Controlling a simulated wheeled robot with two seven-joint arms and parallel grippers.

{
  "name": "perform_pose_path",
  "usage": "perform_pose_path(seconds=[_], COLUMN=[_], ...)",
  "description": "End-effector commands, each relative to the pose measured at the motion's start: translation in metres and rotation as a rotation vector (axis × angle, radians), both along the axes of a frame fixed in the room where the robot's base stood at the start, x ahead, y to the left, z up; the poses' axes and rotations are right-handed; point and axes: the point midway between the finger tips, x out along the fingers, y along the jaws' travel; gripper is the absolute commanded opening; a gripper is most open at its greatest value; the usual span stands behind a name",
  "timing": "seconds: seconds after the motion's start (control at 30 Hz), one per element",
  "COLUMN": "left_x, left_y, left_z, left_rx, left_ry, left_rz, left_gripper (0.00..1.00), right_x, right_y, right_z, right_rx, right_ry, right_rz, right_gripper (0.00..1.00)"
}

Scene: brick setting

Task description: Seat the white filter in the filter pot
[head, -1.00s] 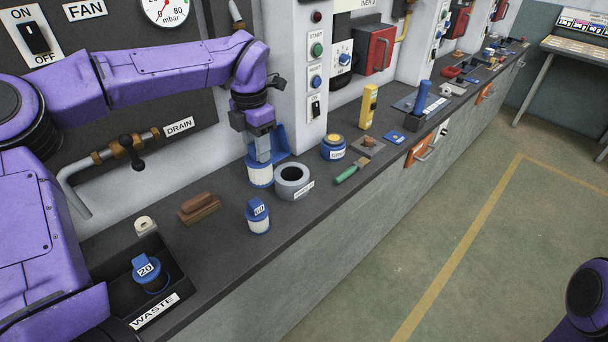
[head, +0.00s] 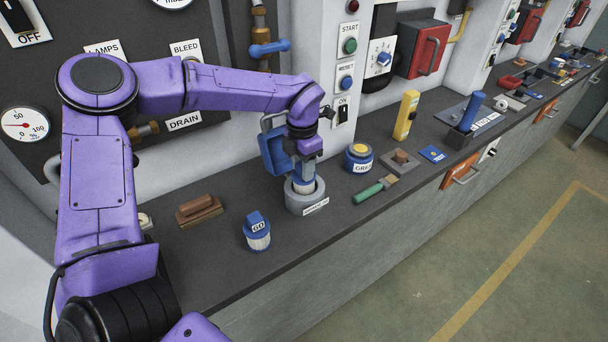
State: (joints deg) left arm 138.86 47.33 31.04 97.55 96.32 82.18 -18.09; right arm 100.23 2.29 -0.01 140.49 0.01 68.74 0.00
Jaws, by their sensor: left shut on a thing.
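The filter pot (head: 307,204) is a grey round pot with a white label, standing on the dark bench below the wall panel. My left gripper (head: 304,172) is directly above it, pointing down and shut on the white filter (head: 303,187). The filter is upright at the pot's opening, and its lower part is hidden by the pot's rim. I cannot tell whether it rests on the bottom. My right gripper is not in view.
A blue object with a grey handle (head: 273,152) is close behind my left gripper. A blue-and-yellow jar (head: 359,158) and a green-handled brush (head: 369,192) lie right of the pot. A brown block (head: 199,211) is at left. The bench front near the pot is clear.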

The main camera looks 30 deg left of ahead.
Motion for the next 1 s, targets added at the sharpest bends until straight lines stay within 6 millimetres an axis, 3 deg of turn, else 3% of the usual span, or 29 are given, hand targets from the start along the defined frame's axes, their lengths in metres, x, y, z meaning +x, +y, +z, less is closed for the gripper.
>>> perform_pose_path(seconds=[0.03,0.17,0.57,0.6,0.63,1.0], left_x=[-0.003,-0.001,0.0,0.0,0.0,0.0], left_y=[0.001,0.001,0.001,0.001,0.001,0.001], left_z=[-0.013,-0.03,-0.037,-0.035,-0.035,-0.027], left_rx=[0.001,0.001,0.001,0.001,0.001,0.001], left_ry=[0.018,0.016,0.009,0.009,0.009,0.007], left_rz=[0.003,0.004,0.004,0.004,0.004,0.005], left_gripper=[0.0,0.0,0.0,0.51,0.61,0.64], right_x=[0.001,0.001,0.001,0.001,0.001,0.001], right_y=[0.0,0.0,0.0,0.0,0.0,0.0], right_z=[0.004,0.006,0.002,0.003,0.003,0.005], right_rx=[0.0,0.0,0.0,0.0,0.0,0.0], right_ry=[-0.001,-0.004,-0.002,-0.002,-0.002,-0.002], right_rz=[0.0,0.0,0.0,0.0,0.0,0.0], right_gripper=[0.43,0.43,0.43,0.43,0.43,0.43])
